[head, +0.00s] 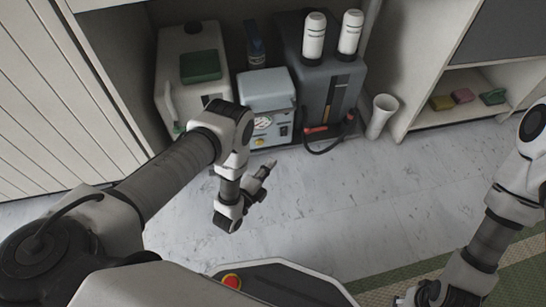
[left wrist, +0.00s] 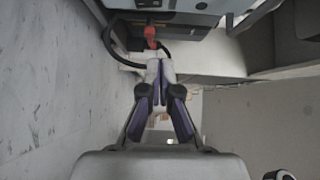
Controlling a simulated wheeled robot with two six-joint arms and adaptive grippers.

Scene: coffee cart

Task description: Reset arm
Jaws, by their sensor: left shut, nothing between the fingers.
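My left arm reaches in from the left in the head view, with its elbow raised in front of the cabinet. My left gripper (head: 270,168) is out over the pale floor, shut and empty. In the left wrist view, the gripper (left wrist: 159,66) shows its two fingers together with nothing between them. My right arm comes down the right side of the head view. Its lower end is at the bottom edge, and its fingers are not clear enough to read.
An open cabinet bay holds a white container with a green lid (head: 200,66), a light blue-grey box (head: 266,90) and a dark grey machine (head: 312,75) with two white bottles. A white cup (head: 381,115) stands beside it. Sponges (head: 462,95) lie on a right shelf. The floor (head: 330,205) is clear.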

